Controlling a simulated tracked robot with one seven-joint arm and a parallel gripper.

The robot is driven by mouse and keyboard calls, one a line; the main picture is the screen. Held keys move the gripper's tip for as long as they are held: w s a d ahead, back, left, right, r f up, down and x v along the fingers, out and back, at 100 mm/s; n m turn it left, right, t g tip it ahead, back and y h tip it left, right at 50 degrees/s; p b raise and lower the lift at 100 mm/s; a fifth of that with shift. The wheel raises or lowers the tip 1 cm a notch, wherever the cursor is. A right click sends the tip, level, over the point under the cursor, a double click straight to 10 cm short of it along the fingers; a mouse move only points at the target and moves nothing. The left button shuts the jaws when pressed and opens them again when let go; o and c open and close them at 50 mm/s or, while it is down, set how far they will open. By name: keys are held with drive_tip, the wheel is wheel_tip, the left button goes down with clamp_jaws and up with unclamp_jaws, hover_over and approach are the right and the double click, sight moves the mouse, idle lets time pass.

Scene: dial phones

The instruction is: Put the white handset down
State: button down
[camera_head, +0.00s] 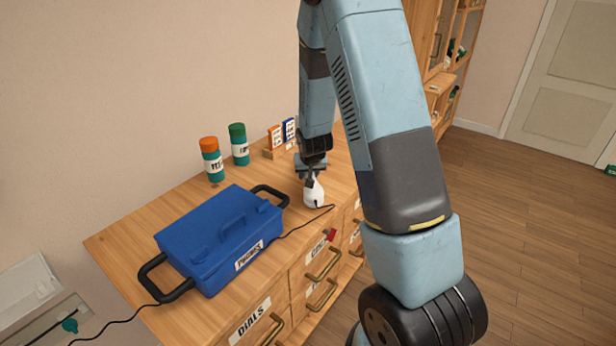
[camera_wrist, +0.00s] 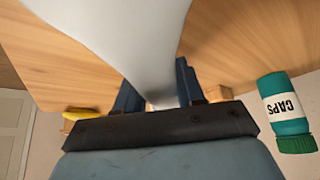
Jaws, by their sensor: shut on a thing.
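The white handset (camera_head: 313,193) is at my gripper (camera_head: 310,176) above the right part of the wooden cabinet top in the head view. A thin dark cord runs from near it towards the blue box. In the wrist view the handset (camera_wrist: 125,40) fills the upper middle, and my gripper (camera_wrist: 160,98) is shut on its narrow part. I cannot tell whether the handset's lower end touches the top.
A blue box (camera_head: 203,245) labelled PHONES, with black handles, stands on the cabinet top (camera_head: 113,245). Behind are an orange-capped bottle (camera_head: 212,162), a green-capped bottle (camera_head: 239,146) and small cards (camera_head: 283,136). A green bottle labelled CAPS (camera_wrist: 285,108) shows at the wrist view's right.

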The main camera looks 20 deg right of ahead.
drive_tip(key=shift+f, duration=0.7)
drive_tip(key=c, duration=0.7)
unclamp_jaws()
drive_tip(key=shift+f, duration=0.1)
